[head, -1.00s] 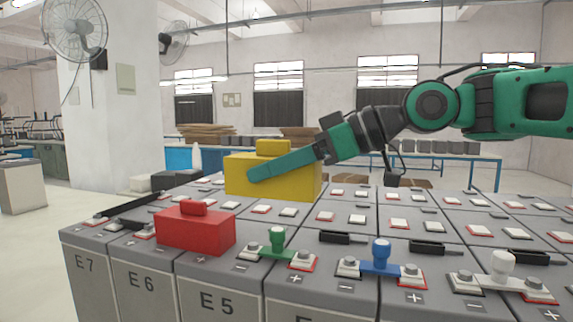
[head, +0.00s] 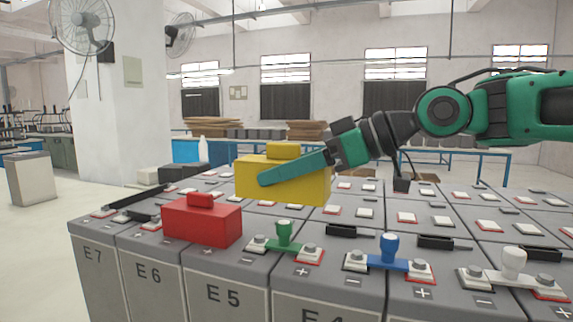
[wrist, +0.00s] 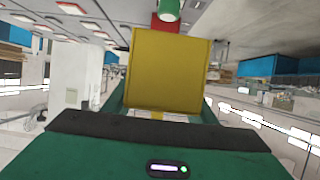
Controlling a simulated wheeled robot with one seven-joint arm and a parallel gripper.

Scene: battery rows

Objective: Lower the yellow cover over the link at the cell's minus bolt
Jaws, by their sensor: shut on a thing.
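The yellow cover (head: 308,189) is a box with a small grip on top, held upright above the back rows of cells in the head view. It fills the middle of the wrist view (wrist: 168,72). My gripper (head: 270,176) is shut on the yellow cover, one green finger along its near side. A green link (head: 285,245), a blue link (head: 388,262) and a white link (head: 512,280) each join two bolts on the front row. They stand in front of the cover. What lies under the cover is hidden, and I cannot tell its exact height.
A red cover (head: 202,223) sits on the front row, left of the green link. Black links (head: 343,231) lie behind that row. Grey cells with plus and minus marks (head: 483,301) fill the foreground. A pillar with fans stands at the left.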

